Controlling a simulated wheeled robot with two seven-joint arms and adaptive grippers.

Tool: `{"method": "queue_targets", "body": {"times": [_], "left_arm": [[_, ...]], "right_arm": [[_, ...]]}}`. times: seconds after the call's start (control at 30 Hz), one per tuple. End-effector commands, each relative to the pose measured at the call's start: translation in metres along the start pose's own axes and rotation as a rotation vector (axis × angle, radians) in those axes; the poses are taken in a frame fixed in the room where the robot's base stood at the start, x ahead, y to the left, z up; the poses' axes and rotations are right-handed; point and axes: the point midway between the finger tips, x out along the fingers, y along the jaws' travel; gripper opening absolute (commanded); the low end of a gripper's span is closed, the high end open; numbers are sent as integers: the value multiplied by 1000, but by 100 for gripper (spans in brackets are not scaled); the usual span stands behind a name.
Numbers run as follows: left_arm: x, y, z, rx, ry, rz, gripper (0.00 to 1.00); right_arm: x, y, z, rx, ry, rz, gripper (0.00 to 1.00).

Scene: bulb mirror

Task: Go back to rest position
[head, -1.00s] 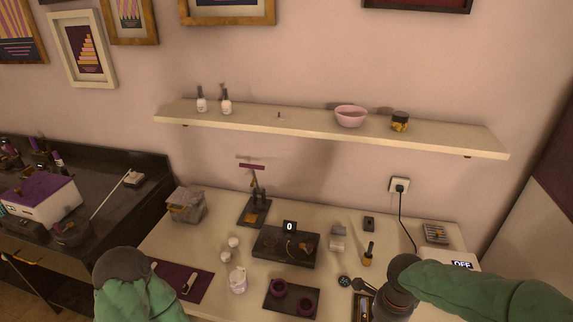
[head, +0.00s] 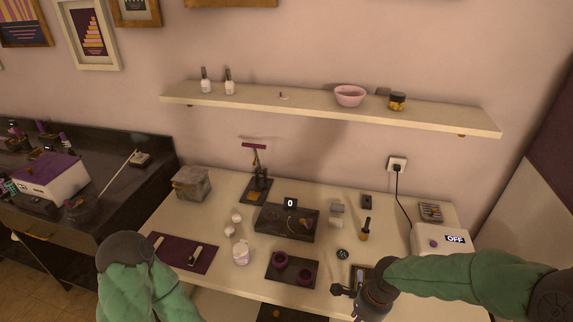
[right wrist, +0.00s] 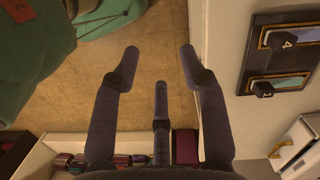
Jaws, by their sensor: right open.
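My right arm comes in from the right in the head view. Its gripper (head: 345,290) is near the table's front edge, beside a framed dark panel (head: 361,275). In the right wrist view my right gripper (right wrist: 160,70) is open and empty, with its fingers spread above the tiled floor. The panel (right wrist: 288,55) shows at the right there. My left arm is at the lower left in the head view, in a green sleeve, and its gripper is not visible.
The pale table (head: 215,205) holds a dark scale (head: 287,222) reading 0, a purple mat (head: 183,252), a white jar (head: 241,254), a tray with purple rings (head: 292,268) and a box marked OFF (head: 428,238). A shelf (head: 320,107) hangs above. A dark counter (head: 110,200) stands left.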

Motion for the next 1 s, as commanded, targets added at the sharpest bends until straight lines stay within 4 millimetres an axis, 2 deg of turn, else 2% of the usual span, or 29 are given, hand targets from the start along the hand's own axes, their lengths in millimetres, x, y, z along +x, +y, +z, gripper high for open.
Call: {"method": "queue_targets", "body": {"times": [0.37,0.6,0.8,1.0], "left_arm": [[0,0,0,0,0,0,40],[0,0,0,0,0,0,40],[0,0,0,0,0,0,40],[0,0,0,0,0,0,40]], "right_arm": [[102,12,44,-496,-153,-56,43],[162,34,65,-809,-182,-126,43],[202,59,75,-1042,-161,-166,43],[220,74,78,-1179,-134,-179,43]]}}
